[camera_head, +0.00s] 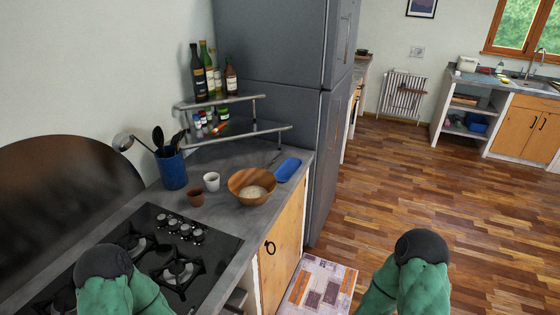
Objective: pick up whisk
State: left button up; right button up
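A brown bowl (238,184) stands on the grey counter, with something pale in it. A thin stick-like shape (275,159) rises behind the bowl's right rim; it may be the whisk's handle, but it is too small to tell. A blue utensil holder (172,171) at the back left of the counter holds a ladle and several dark utensils; I cannot make out a whisk among them. My two green arms show at the bottom left and bottom right, well apart from the bowl. Neither gripper's fingers show.
A white cup (211,181) and a small brown cup (195,198) stand left of the bowl, and a blue object (288,170) lies to its right. A black stove (165,245) fills the near counter. A tall fridge (270,50) stands behind. The wooden floor (430,180) at right is clear.

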aim_at(280, 155)
jog(key=i+l, duration=0.35)
jog(key=l, duration=0.15)
jog(key=i+l, duration=0.35)
jog(key=l, duration=0.15)
jog(key=i+l, duration=0.35)
jog(key=l, duration=0.15)
jog(key=i+l, duration=0.35)
jog(key=l, duration=0.15)
jog(key=i+l+u, duration=0.3)
jog(key=l, duration=0.35)
jog(key=i+l+u, duration=0.15)
jog(key=l, duration=0.2)
jog(key=i+l+u, duration=0.15)
jog(key=l, duration=0.2)
jog(key=i+l+u, duration=0.2)
jog(key=l, duration=0.2)
jog(key=k+j, duration=0.05)
jog(key=k, duration=0.05)
